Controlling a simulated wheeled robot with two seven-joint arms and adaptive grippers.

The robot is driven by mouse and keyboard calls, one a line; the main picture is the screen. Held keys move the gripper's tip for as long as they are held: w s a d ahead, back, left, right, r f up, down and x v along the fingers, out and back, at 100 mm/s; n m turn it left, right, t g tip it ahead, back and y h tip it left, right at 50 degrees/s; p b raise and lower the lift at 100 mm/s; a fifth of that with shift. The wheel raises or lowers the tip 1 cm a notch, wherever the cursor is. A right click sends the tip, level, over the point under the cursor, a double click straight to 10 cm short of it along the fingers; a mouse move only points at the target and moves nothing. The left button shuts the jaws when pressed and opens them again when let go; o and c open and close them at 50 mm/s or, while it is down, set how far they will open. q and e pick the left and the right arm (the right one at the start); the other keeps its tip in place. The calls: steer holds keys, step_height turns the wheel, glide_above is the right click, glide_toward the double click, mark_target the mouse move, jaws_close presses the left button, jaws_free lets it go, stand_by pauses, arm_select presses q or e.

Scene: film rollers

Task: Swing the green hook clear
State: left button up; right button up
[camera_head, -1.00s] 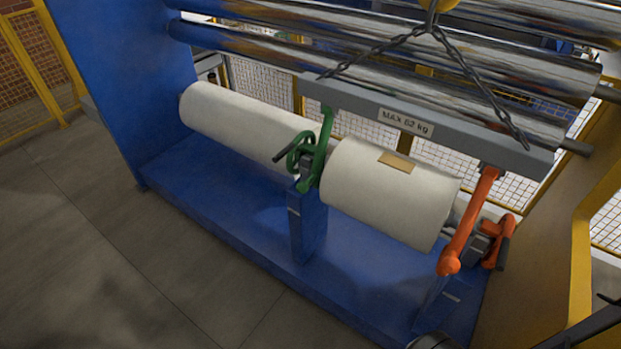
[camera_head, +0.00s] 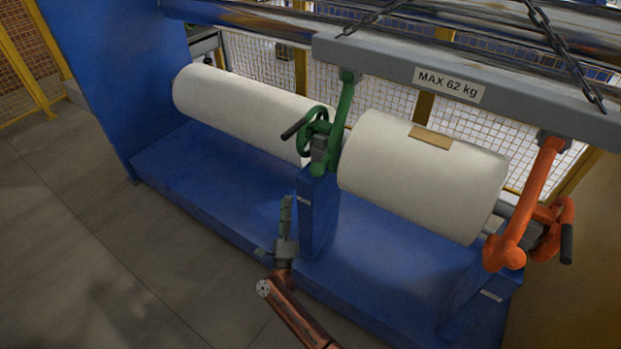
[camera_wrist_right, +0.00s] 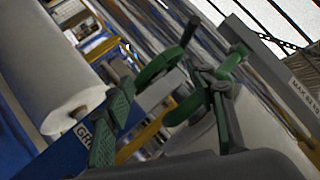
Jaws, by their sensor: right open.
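The green hook (camera_head: 343,115) hangs from the left end of the grey lifting beam (camera_head: 480,95) and reaches down to the left end of the short white roll (camera_head: 410,175). A green handwheel (camera_head: 317,128) with a black handle stands beside it above a blue post; they overlap, so contact is unclear. My right gripper (camera_head: 286,222) is open and empty, below and in front of the handwheel. In the right wrist view, its fingers (camera_wrist_right: 170,118) point toward the green parts (camera_wrist_right: 213,95), with a gap visible. My left gripper is out of view.
An orange hook (camera_head: 527,205) is at the beam's right end. A longer white roll (camera_head: 240,110) lies to the left. The blue post (camera_head: 318,215) rises from the blue base (camera_head: 210,185) close to my right gripper. Grey floor (camera_head: 90,240) at left is clear.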

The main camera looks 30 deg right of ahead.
mark_target(317, 170)
arm_select(q)
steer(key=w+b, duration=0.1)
steer(key=b, duration=0.1)
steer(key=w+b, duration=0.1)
steer(key=b, duration=0.1)
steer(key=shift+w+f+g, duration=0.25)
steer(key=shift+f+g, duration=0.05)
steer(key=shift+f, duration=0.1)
arm_select(e)
steer(key=d+r+m+g+h, duration=0.2)
steer(key=d+r+m+g, duration=0.1)
steer(key=m, duration=0.3)
steer(key=s+d+r+m+g+h, duration=0.1)
steer(key=d+r+m+g+h, duration=0.1)
steer(key=d+r+m+g, duration=0.2)
steer(key=d+r+m+g+h, duration=0.3)
steer(key=m+g, duration=0.3)
steer(key=m, duration=0.4)
steer(key=shift+s+d+r, duration=0.35)
steer(key=shift+d+r, duration=0.35)
steer(key=shift+r, duration=0.15)
steer(key=shift+c, duration=0.5)
jaws_close()
